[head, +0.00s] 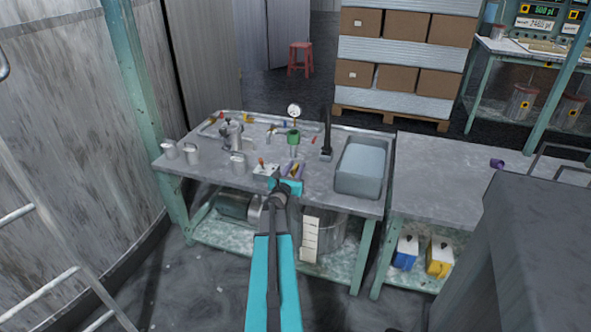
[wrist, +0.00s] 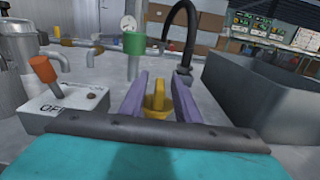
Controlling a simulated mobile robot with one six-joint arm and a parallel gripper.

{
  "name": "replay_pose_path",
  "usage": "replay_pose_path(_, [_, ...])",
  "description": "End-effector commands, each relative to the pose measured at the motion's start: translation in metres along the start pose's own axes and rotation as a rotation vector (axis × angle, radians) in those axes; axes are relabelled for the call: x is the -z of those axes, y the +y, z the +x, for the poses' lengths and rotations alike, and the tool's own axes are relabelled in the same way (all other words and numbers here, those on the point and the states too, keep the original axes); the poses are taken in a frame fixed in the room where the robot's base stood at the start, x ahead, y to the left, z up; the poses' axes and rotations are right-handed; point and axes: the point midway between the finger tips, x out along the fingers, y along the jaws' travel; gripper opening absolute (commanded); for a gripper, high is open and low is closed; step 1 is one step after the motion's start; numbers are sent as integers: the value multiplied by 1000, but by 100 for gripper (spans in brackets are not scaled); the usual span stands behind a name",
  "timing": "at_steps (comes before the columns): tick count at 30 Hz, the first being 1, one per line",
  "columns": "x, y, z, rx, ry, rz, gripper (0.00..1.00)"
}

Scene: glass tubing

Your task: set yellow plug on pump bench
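The yellow plug (wrist: 156,101) with an upright loop handle sits between the two purple fingers of my gripper (wrist: 159,92) in the wrist view. Both fingers appear to press against its sides. In the head view my gripper (head: 292,170) is over the front middle of the grey bench (head: 215,172), and the plug shows only as a small yellow spot. The bench carries metal pump fittings (head: 232,133), a gauge (head: 294,111) and a green fitting (head: 293,137). I cannot tell whether the plug touches the bench top.
A switch box (wrist: 62,103) with an orange lever is close left of my gripper. A black curved spout (head: 326,135) and a grey sink (head: 362,166) are to the right. Metal cups (head: 191,152) stand at left. A second bench (head: 435,185) adjoins on the right.

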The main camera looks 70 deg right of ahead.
Motion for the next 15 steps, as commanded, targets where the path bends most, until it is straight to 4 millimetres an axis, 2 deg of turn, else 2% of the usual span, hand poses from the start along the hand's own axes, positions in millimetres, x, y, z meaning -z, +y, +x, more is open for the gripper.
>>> replay_pose_path(11, [-5, 0, 0, 0, 0, 0, 29])
replay_pose_path(15, [-3, 0, -11, 0, 0, 0, 29])
